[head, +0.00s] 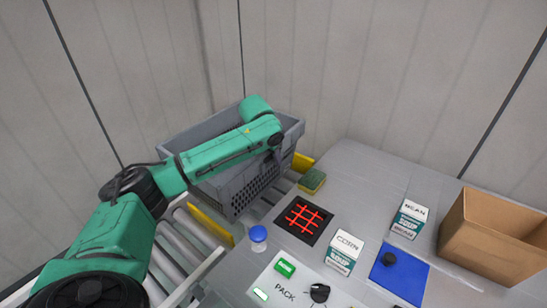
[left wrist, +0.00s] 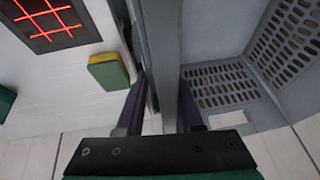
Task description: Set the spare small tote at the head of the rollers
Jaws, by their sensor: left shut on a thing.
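A grey tote (head: 238,193) with slotted walls is at the far end of the rollers (head: 180,245) in the head view. My left arm reaches across its open top, and my left gripper (head: 276,141) is at its right rim. In the left wrist view the gripper (left wrist: 162,108) is shut on the tote's wall, one finger on each side, with the slotted inside (left wrist: 212,92) to the right. I cannot tell whether the tote's base rests on the rollers. My right gripper is not in view.
Right of the rollers, a grey table (head: 350,170) holds a yellow-green sponge (head: 312,180), a red-grid panel (head: 303,220), a blue-lidded jar (head: 258,238), a CORN box (head: 343,253), a BEAN box (head: 408,219), a blue mat (head: 410,275) and an open cardboard box (head: 495,240). Yellow rails (head: 210,224) edge the rollers.

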